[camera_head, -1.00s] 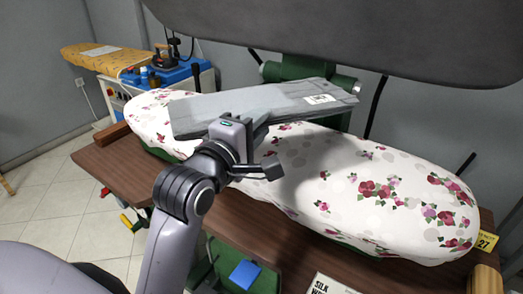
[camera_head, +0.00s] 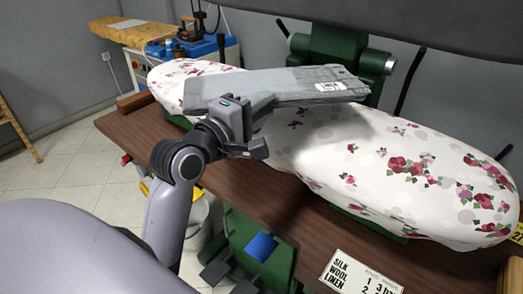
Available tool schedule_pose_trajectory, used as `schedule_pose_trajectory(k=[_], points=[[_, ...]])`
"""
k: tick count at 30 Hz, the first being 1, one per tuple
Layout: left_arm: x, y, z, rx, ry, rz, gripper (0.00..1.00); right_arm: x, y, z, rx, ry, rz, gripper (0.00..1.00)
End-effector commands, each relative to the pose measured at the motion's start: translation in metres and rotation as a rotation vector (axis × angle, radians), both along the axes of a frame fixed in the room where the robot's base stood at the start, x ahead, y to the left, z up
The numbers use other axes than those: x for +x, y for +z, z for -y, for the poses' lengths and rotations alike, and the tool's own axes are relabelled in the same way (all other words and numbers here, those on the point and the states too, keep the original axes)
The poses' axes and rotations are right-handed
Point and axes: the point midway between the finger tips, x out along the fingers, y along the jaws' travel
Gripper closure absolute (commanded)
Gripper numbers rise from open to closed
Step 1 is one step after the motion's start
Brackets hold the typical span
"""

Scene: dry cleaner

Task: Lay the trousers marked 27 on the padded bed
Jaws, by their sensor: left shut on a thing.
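The folded grey trousers (camera_head: 285,87) are in my left gripper (camera_head: 236,112), which is shut on their near edge. They are held flat above the left and middle part of the padded bed (camera_head: 330,150), which has a white cover with red and pink flowers. A shadow lies on the bed beneath them, and they look raised off it. A white tag (camera_head: 330,87) with small print is on their right end; I cannot read its number. My right gripper is not in view.
The dark upper press plate (camera_head: 400,25) hangs above and behind the bed. A brown wooden table (camera_head: 135,130) surrounds the bed. A yellow label (camera_head: 517,235) is at the right edge, and a printed fabric sign (camera_head: 360,275) is at the front. An ironing board (camera_head: 130,32) stands at back left.

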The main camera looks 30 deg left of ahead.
Motion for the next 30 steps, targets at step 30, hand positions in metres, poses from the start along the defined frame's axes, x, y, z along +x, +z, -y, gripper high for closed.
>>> schedule_pose_trajectory(k=[30], points=[[0.000, -0.089, 0.000, 0.001, 0.000, 0.007, 1.00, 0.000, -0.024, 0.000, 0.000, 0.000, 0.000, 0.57]])
